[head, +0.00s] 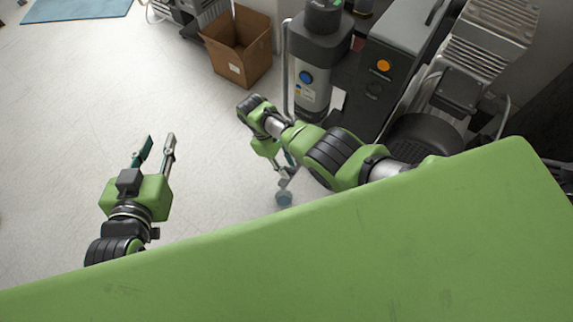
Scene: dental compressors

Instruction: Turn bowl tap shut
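I cannot make out the bowl tap in the head view. A grey cylindrical unit (306,84) with a dark top and a blue round mark stands at the upper middle. My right gripper (287,174) points down in front of that unit, partly hidden by its own arm. Its fingers are too small and covered to tell whether they are open or shut. A small bluish, see-through round thing (284,198) shows just below its fingertips; I cannot tell whether they touch. My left gripper (156,142) is open and empty over bare floor at the left.
An open cardboard box (238,48) stands left of the cylindrical unit. A grey cabinet (392,58) with an orange knob and a finned compressor (486,45) crowd the right. A blue mat (76,9) lies at the upper left. The left floor is clear.

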